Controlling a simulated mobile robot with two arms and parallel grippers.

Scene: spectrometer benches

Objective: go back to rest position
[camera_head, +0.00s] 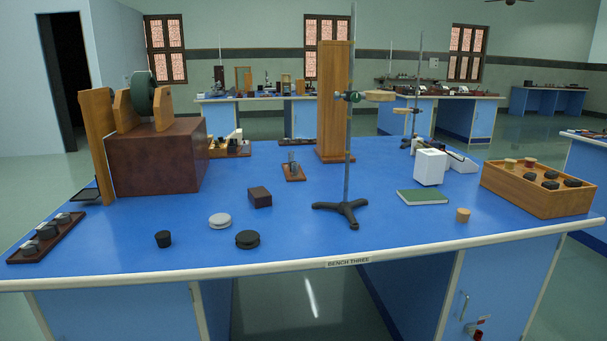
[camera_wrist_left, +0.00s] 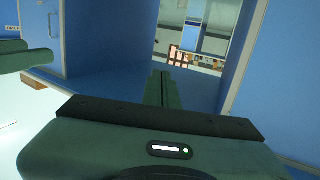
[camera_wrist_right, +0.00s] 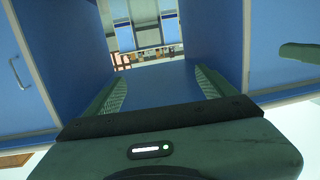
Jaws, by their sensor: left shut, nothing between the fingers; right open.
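My left gripper (camera_wrist_left: 160,88) shows in the left wrist view with its two green fingers together and nothing between them. My right gripper (camera_wrist_right: 158,84) shows in the right wrist view with its fingers wide apart and empty. Neither gripper shows in the head view. Both wrist views look past the fingers at blue bench panels, and no object is near either set of fingertips. The blue bench top (camera_head: 300,230), labelled Bench Three, lies in front of me in the head view.
The open knee space (camera_head: 300,300) lies under the front edge.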

